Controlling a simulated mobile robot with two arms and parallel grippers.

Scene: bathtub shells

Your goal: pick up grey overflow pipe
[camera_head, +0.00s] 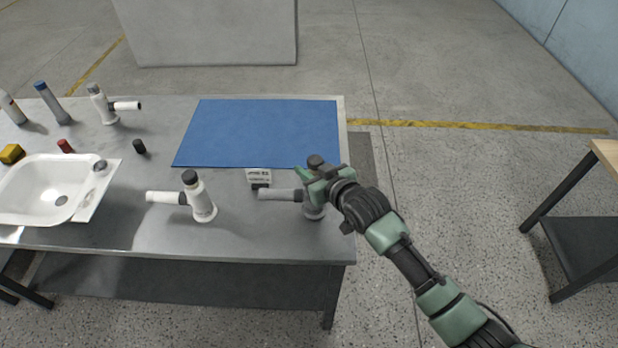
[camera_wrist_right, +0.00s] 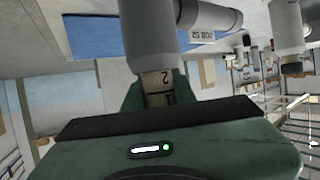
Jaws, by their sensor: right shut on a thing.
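The grey overflow pipe (camera_head: 279,194) stands upright near the right end of the metal table, its side branch pointing left and a dark cap on top. My right gripper (camera_head: 317,184) is shut on its upright part and hides some of it. In the right wrist view the pipe's grey body (camera_wrist_right: 150,35) is large, and the jaws (camera_wrist_right: 157,92) close around a pale section with markings. I cannot tell whether its base touches the table. My left gripper is not in view.
A white pipe (camera_head: 200,203) with a dark cap stands left of the grey one. A small label block (camera_head: 258,177) is close behind. A blue mat (camera_head: 262,132) lies clear. A white sink (camera_head: 35,190), another white pipe (camera_head: 98,103) and bottles are further left.

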